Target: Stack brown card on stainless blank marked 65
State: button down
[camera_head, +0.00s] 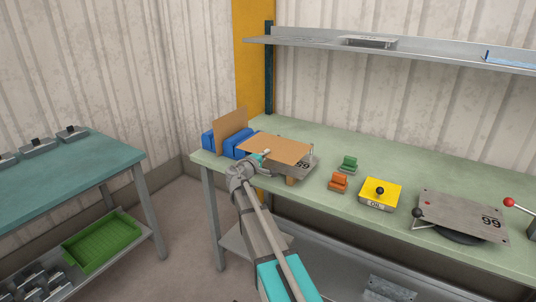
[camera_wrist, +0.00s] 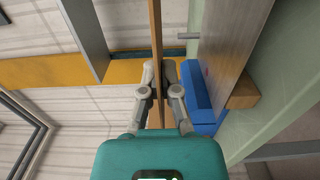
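A brown card (camera_head: 277,149) lies flat in the grip of my gripper (camera_head: 264,156). In the wrist view the card (camera_wrist: 155,45) shows edge-on between the two fingers (camera_wrist: 158,92), which are closed on it. A grey metal blank (camera_head: 306,168) is under the card, mostly hidden by it; its marking is partly covered and I cannot read it surely. In the wrist view the blank (camera_wrist: 232,45) runs roughly parallel to the card with a gap between them. Another metal blank (camera_head: 460,213), at the right of the bench, has a marking that looks like 99.
A brown panel (camera_head: 231,131) stands upright between blue blocks (camera_head: 237,143) left of the card. Orange (camera_head: 338,183) and green (camera_head: 348,164) pieces and a yellow block (camera_head: 380,193) with a black knob stand on the green bench (camera_head: 400,164). A shelf (camera_head: 420,55) hangs above.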

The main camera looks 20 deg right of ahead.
jog(key=shift+f, duration=0.15)
notch_tip(320, 180, down, 8)
jog(key=b, duration=0.8)
jog(key=shift+f+b, duration=0.35)
jog(key=shift+b, duration=0.1)
dwell(0.7)
jog(key=c, duration=0.7)
grip_release()
jog(key=shift+s+a, duration=0.1)
jog(key=v, duration=1.1)
jog(key=shift+s+a, duration=0.25)
jog(key=shift+a, duration=0.1)
